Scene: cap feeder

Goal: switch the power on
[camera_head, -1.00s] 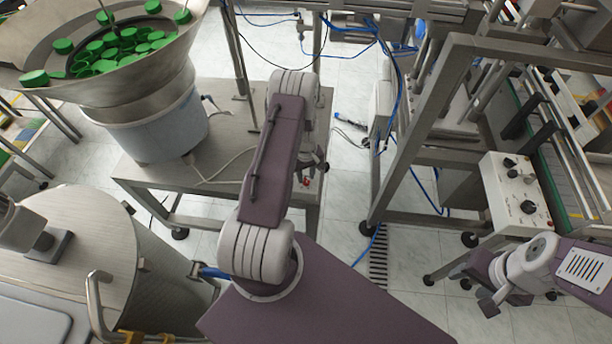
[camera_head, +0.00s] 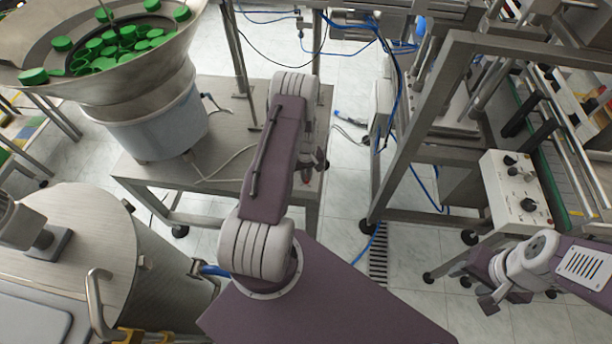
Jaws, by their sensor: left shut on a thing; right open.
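My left arm reaches forward over the metal table under the cap feeder. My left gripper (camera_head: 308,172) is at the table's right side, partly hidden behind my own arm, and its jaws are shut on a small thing. That thing sits where a small red switch shows a second earlier; the fingers now cover most of it, so its position cannot be read. My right gripper (camera_head: 488,294) is open and empty at the lower right, below the white control box (camera_head: 518,192) with black knobs.
The feeder bowl (camera_head: 150,75) with green caps (camera_head: 125,38) stands on the metal table (camera_head: 225,135) at upper left. A round metal drum (camera_head: 165,270) is at lower left. A steel frame (camera_head: 410,130) with blue hoses stands to the right. Tiled floor lies between.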

